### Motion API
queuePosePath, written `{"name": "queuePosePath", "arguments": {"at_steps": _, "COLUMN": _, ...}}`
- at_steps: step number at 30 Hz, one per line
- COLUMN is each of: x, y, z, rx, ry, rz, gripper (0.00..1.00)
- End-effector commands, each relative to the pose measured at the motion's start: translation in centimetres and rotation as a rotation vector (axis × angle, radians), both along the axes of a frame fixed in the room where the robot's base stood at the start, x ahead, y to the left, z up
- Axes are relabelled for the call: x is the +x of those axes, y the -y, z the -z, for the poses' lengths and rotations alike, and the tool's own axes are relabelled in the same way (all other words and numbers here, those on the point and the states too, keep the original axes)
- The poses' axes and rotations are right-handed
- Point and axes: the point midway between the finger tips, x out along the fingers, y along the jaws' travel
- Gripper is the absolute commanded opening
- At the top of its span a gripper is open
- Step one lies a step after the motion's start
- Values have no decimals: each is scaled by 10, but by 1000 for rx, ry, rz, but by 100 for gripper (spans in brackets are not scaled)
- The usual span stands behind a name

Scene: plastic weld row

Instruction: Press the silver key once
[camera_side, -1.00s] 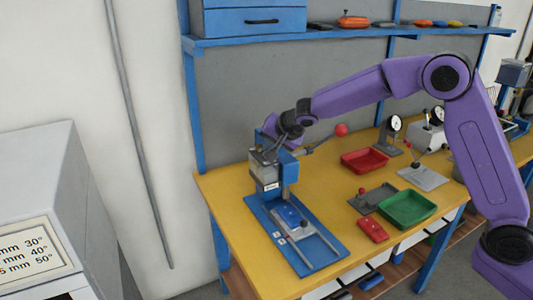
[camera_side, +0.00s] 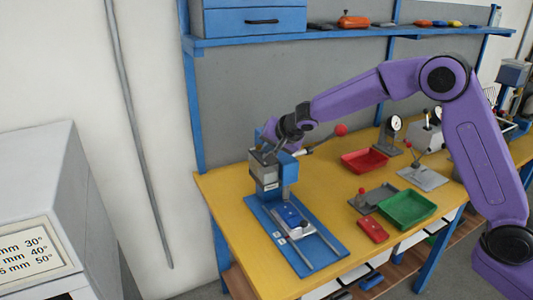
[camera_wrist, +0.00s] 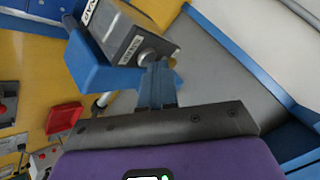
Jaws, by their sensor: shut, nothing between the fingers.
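The silver key (camera_wrist: 147,57) is a small round metal button on the end of a grey control box (camera_wrist: 122,38) in the wrist view. The box carries white labels and belongs to the blue welding press (camera_side: 268,180) at the left end of the yellow table. My gripper (camera_wrist: 158,67) is shut and empty, with its fingertips right at the key and partly covering it. I cannot tell whether they touch it. In the side view my gripper (camera_side: 277,146) is at the top of the press, and the key cannot be made out.
A brass-coloured part (camera_wrist: 173,62) shows just beside my fingertips. A lever with a red ball (camera_side: 341,130) sticks out right of the press. A red tray (camera_side: 364,161) and a green tray (camera_side: 406,210) lie further right. A blue shelf (camera_side: 330,35) runs behind.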

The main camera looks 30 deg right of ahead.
Motion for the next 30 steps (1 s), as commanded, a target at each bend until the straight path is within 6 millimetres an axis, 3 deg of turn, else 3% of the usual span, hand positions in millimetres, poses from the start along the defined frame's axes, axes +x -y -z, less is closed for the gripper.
{"name": "queuePosePath", "arguments": {"at_steps": 30, "x": -1, "y": 0, "z": -20, "rx": -1, "ry": -1, "rz": -1, "gripper": 0}}
